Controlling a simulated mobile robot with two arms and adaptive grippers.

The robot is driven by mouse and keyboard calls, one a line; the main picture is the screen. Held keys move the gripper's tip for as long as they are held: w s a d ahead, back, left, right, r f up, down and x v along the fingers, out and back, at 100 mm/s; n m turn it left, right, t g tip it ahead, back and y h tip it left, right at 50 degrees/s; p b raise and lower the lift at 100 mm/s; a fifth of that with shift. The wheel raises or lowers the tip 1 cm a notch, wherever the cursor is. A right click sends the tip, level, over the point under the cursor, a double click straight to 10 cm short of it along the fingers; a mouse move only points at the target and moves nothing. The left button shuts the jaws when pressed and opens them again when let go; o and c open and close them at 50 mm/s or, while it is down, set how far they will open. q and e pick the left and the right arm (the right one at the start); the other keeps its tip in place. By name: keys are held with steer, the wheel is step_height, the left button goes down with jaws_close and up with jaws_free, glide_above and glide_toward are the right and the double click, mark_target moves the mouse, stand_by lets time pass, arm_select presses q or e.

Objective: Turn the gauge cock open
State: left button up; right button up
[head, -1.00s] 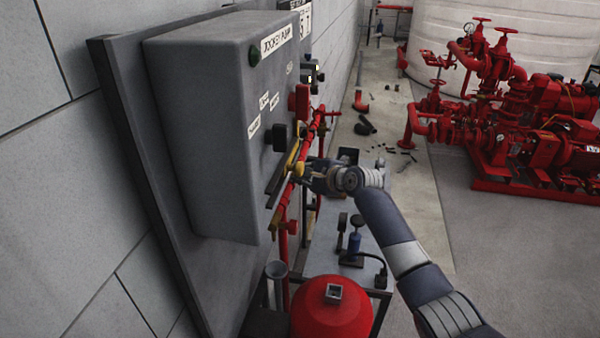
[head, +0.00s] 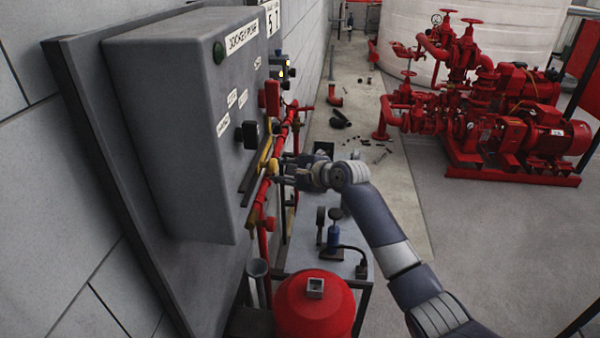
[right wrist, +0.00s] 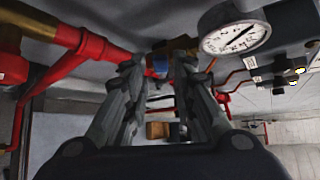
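The pressure gauge (right wrist: 236,34), a white dial with a dark needle, shows at the upper right of the right wrist view. A small cock with a blue part (right wrist: 160,65) and brass-coloured fittings sits left of and below the gauge. My right gripper (right wrist: 160,78) points at it, with its two fingers apart on either side in the picture; I see no clear contact. In the head view, my right gripper (head: 279,172) is beside the red pipe (head: 262,190) and yellow fitting at the grey panel's right edge. The cock is not distinct there. My left gripper is out of view.
The grey jockey pump panel (head: 165,110) stands left of my right arm. A red tank (head: 290,305) and a grey bench (head: 305,255) are below it. Red pumps (head: 510,125) stand at the right, with open floor before them.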

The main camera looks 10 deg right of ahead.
steer(key=v, duration=0.8)
steer(key=shift+s, duration=0.15)
